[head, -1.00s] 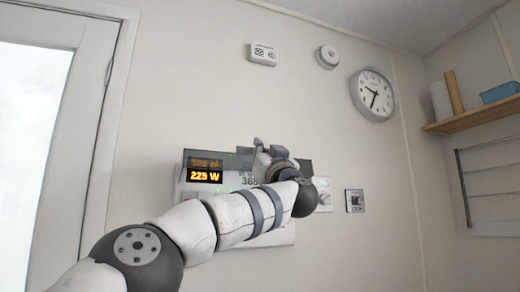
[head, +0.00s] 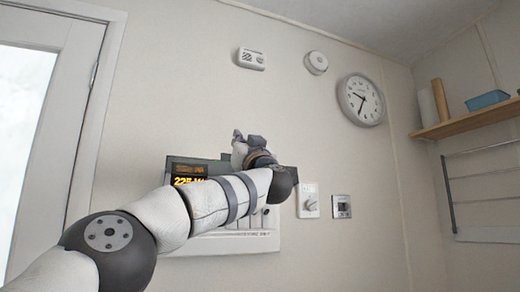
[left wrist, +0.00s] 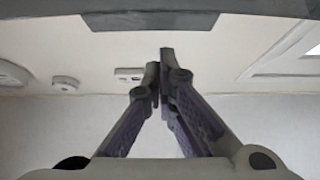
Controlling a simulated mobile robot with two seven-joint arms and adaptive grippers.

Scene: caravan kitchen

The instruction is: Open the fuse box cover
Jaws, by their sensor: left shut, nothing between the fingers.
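The fuse box (head: 262,243) is on the wall, partly hidden behind my left arm. Its display shows an orange watt reading (head: 189,181), and white switches show below the arm. The smoky dark cover (head: 288,172) shows as a narrow band across the box's upper part, apparently swung up and outward; its exact angle is unclear. My left gripper (head: 247,138) is shut and empty at the cover's upper edge; I cannot tell if it touches. In the left wrist view, the fingers (left wrist: 160,62) are together below a dark strip (left wrist: 150,20), probably the cover's edge. My right gripper is not visible.
Right of the box are a white rotary switch (head: 309,200) and a small square wall plate (head: 341,206). An alarm (head: 251,58), a round detector (head: 316,63) and a clock (head: 361,100) are above. A shelf (head: 465,124) is at right, a door (head: 85,110) at left.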

